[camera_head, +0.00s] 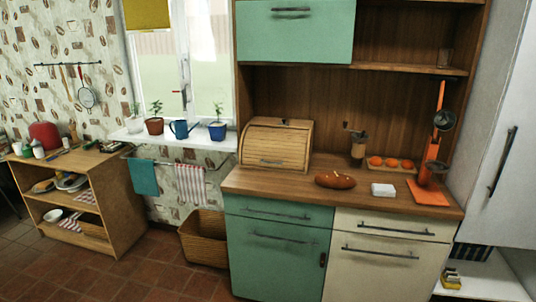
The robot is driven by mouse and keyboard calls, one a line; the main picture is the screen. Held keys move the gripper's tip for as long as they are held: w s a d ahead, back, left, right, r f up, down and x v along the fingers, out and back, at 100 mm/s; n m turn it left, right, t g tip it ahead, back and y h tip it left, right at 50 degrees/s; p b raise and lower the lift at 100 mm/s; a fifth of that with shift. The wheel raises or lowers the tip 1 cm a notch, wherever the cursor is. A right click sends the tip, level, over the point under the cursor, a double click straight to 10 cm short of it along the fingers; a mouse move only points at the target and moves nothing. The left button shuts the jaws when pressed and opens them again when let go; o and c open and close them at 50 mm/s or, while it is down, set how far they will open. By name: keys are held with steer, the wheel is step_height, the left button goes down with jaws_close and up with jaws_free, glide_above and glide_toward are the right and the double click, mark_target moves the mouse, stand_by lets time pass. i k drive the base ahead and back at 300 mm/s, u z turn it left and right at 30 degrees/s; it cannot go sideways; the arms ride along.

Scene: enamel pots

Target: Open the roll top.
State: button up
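The roll top is the slatted wooden shutter (268,144) of a bread box on the left end of the wooden counter. It is down and closed, with a dark handle (270,162) low on its front. The box's inside is hidden. My gripper and arm do not show in this view.
A loaf (335,181) and a white dish (383,190) lie on the counter (290,190) right of the box. Behind are a grinder (358,146) and a tray of oranges (390,163). A wicker basket (205,240) stands beside the cabinet. The tiled floor in front is clear.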

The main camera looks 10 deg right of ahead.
mark_target(290, 140)
steer(key=u, duration=0.1)
steer(key=i, duration=0.9)
steer(key=u, duration=0.95)
steer(key=k, duration=0.3)
steer(key=u, duration=0.35)
